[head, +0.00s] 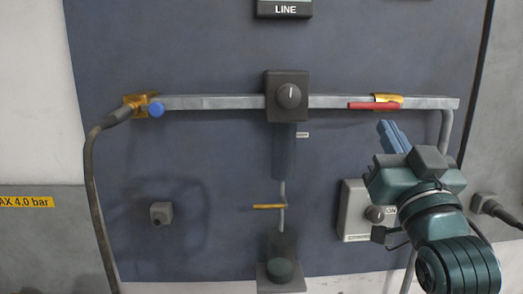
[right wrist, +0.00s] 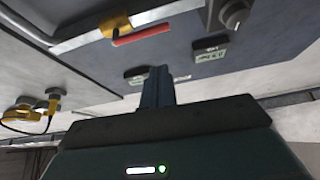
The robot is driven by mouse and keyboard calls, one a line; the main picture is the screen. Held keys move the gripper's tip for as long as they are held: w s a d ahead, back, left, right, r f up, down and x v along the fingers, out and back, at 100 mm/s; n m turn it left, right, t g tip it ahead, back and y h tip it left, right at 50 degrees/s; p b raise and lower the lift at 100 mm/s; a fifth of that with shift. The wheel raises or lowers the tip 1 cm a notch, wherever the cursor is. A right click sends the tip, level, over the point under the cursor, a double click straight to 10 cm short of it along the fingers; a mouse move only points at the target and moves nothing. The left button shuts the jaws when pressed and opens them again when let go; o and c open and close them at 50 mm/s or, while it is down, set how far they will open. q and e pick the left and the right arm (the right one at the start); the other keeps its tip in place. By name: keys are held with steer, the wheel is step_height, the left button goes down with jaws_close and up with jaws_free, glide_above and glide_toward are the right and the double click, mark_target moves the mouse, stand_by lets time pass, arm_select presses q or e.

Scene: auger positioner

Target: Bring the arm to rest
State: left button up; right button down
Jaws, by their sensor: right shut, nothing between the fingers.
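My right gripper (head: 393,136) is at the right of the head view, in front of the panel. Its blue fingers are closed together, point up and left, and hold nothing. The fingers also show in the right wrist view (right wrist: 157,87). They are just below the red lever (head: 374,106) on the right of the grey pipe, and I see no contact. My left gripper is not in view.
The blue-grey panel (head: 220,55) carries a horizontal pipe (head: 210,102) with a black knob (head: 289,95) and a blue handle (head: 156,109). A light box with a knob (head: 355,219) sits beside my right arm. A cable (head: 89,190) hangs at left.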

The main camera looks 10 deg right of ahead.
steer(key=w+a+f+n+g+y, duration=0.1)
steer(key=a+f+n+g+y, duration=0.15)
steer(key=f, duration=1.25)
steer(key=w+a+f+n+g+y, duration=0.1)
steer(key=w+a+f+g, duration=0.2)
steer(key=f, duration=1.1)
steer(key=s+a+f+g, duration=0.2)
steer(key=s+f+g, duration=0.2)
steer(key=s+f, duration=0.5)
steer(key=s+a+f+n+g+y, duration=0.1)
steer(key=s+f+g, duration=0.3)
steer(key=s+f, duration=0.5)
step_height(320, 180, down, 7)
steer(key=shift+s+a+f, duration=0.1)
steer(key=shift+s+a, duration=0.25)
steer(key=shift+a, duration=0.1)
